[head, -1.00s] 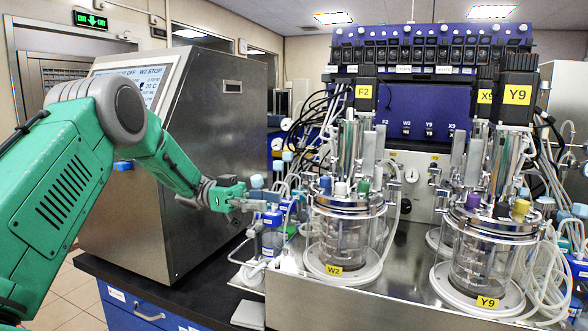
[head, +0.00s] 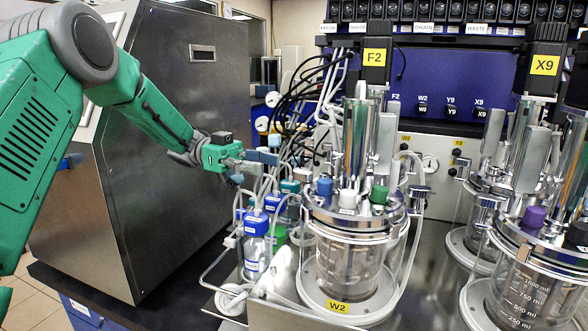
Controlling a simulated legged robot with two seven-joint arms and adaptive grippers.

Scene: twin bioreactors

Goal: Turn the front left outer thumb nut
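The front left glass bioreactor (head: 350,255), labelled W2, stands upright with a metal clamped lid (head: 352,212) carrying blue, white and green caps. The thumb nuts around the lid rim are too small to tell apart. My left gripper (head: 258,163) reaches in from the left, at the left of the W2 vessel and higher in the picture than its lid. It appears apart from the lid. Its fingertips overlap with blue-grey fittings and tubing behind, so its opening is unclear. My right gripper is not in view.
Blue-capped bottles (head: 257,240) with tubing stand left of W2, below my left gripper. A large steel cabinet (head: 165,150) stands at the left. Another vessel (head: 525,285) stands at the right. Black cables (head: 297,105) hang behind.

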